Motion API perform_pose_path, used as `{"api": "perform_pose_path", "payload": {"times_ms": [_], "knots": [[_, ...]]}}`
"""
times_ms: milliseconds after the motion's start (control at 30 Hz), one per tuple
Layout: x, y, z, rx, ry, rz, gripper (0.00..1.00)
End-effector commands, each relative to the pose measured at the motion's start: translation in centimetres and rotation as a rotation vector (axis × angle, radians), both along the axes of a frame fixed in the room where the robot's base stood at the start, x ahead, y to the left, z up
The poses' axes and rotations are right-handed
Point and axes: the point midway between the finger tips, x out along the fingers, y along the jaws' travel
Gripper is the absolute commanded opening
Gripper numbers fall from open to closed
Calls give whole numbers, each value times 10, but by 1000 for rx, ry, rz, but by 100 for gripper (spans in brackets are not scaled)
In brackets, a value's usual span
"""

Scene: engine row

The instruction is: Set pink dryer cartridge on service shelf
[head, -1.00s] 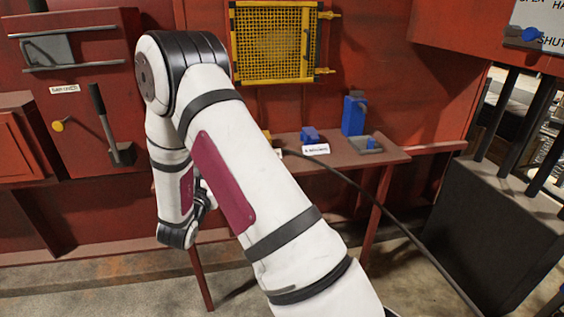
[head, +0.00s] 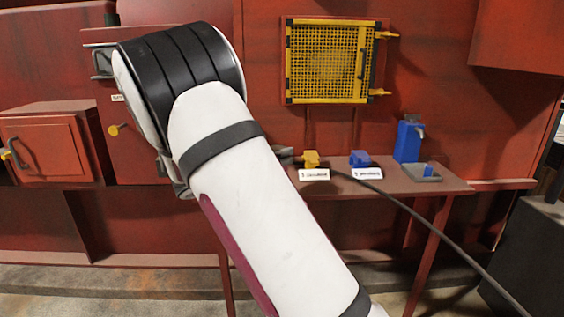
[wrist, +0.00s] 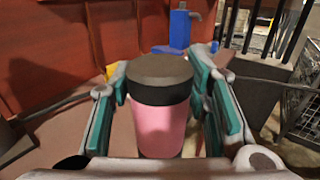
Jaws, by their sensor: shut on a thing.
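The pink dryer cartridge (wrist: 160,128) shows in the wrist view, upright with a dark grey cap. My gripper (wrist: 162,72) is shut on it, with a teal-padded finger on each side. The service shelf appears to be the reddish-brown ledge (head: 395,186) along the red wall in the head view. A reddish-brown surface (wrist: 72,135) also shows behind the cartridge in the wrist view. My arm hides the gripper, the cartridge and the ledge's left end in the head view. Whether the cartridge touches the ledge cannot be told.
On the ledge stand a yellow piece (head: 311,159), a small blue piece (head: 360,158), a tall blue bottle-like thing (head: 408,140) and a grey block with blue (head: 424,172). A black cable (head: 400,206) crosses the ledge's front. A yellow mesh panel (head: 327,60) hangs above.

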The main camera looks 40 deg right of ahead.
Motion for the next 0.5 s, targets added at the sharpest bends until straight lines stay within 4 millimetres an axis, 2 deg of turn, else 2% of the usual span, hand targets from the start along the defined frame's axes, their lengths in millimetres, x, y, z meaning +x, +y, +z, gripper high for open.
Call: {"api": "perform_pose_path", "payload": {"times_ms": [100,300,500], "knots": [[26,-17,-4,-2,-3,-2,8],[61,-38,-8,-2,-2,-1,8],[74,-45,-9,-1,0,0,8]]}}
